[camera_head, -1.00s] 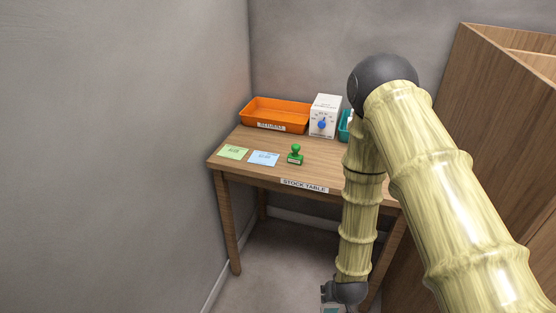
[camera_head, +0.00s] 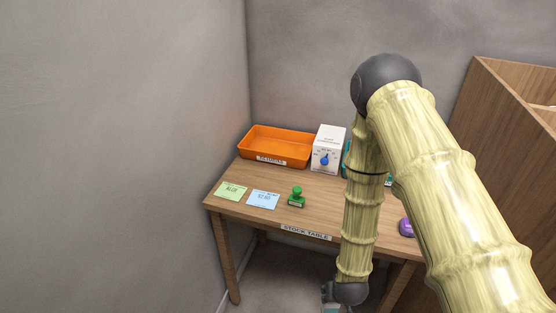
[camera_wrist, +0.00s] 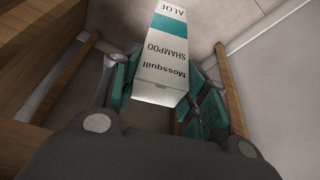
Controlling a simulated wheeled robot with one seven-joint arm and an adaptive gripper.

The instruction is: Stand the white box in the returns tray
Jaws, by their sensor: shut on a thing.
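A white box with teal bands (camera_wrist: 162,60), printed "Mossquill SHAMPOO ALOE", sits between the fingers of my gripper (camera_wrist: 163,98) in the wrist view. The gripper is shut on it. In the head view only the top of my gripper's end shows at the bottom edge, low in front of the table, and the held box is mostly out of frame.
The stock table (camera_head: 225,210) holds a white dial device (camera_head: 328,142), a green stamp (camera_head: 297,197), green (camera_head: 230,190) and blue (camera_head: 263,199) cards, and a purple object (camera_head: 406,227). A wall borders the left. A wooden partition (camera_head: 500,130) stands right.

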